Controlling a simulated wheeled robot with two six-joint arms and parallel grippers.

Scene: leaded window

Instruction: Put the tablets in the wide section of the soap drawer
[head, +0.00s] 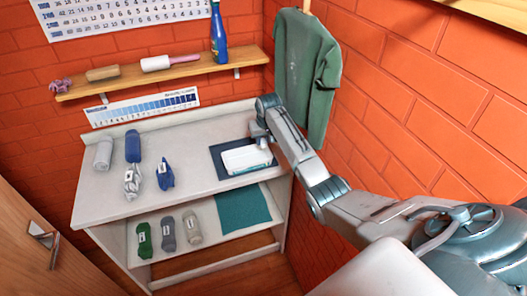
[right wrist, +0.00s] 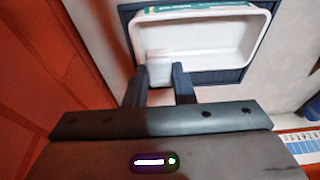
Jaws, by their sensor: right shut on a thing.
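A white open container (head: 247,158) with raised walls lies on a dark blue mat (head: 226,180) at the right of the table. I cannot tell whether it is the soap drawer, and no divider shows clearly. In the right wrist view the container (right wrist: 215,50) has a teal printed strip (right wrist: 195,6) along its far edge. My right gripper (head: 262,141) is at the container's right end. Its dark fingers (right wrist: 158,85) are shut on a small whitish block (right wrist: 158,66), probably a tablet, at the container's corner. My left gripper is out of view.
The lower shelf holds several bundles and a teal cloth (head: 242,208). A green garment (head: 305,75) hangs close behind my right arm.

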